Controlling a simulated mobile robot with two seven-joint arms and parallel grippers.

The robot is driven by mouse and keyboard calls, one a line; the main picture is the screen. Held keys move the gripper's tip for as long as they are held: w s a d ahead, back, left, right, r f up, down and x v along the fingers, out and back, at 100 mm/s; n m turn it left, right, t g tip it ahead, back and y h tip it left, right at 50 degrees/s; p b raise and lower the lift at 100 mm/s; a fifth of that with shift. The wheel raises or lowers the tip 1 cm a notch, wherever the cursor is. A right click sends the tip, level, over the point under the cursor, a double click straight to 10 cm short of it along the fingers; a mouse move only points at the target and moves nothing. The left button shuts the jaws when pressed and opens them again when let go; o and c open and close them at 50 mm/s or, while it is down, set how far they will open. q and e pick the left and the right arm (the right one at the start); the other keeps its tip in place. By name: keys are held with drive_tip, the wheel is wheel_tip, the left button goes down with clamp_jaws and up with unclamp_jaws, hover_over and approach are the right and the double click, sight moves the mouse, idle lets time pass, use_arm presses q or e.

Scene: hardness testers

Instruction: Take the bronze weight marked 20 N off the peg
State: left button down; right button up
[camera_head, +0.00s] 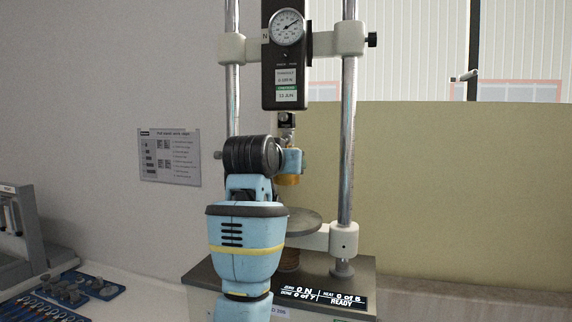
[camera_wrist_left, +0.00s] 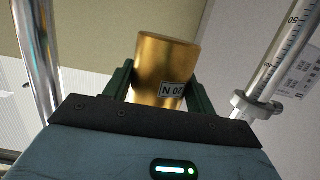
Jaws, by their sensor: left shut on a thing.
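The bronze weight (camera_wrist_left: 166,62) is a gold cylinder with a white label reading 20 N, seen upside down in the left wrist view. My left gripper (camera_wrist_left: 160,85) is shut on it, with one dark green finger on each side. In the head view a sliver of the weight (camera_head: 288,180) shows below my left gripper (camera_head: 292,162), under the hook (camera_head: 286,120) of the force gauge. My wrist hides most of the weight there. I cannot tell whether it still hangs on its peg. My right gripper is not in view.
The force gauge (camera_head: 286,70) with a round dial hangs between two steel columns (camera_head: 348,120). A round grey plate (camera_head: 300,222) lies below the weight. A display (camera_head: 323,297) reads 0 N and READY. Blue trays with tools (camera_head: 75,290) lie at the lower left.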

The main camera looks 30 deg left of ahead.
use_arm(q)
drive_tip(key=shift+s+r, duration=0.5)
drive_tip(key=shift+s, duration=0.1)
idle(0.6)
drive_tip(key=f+v, duration=0.1)
drive_tip(key=v, duration=0.8)
drive_tip(key=shift+s+f, duration=0.15)
drive_tip(key=shift+f, duration=0.4)
idle(5.3)
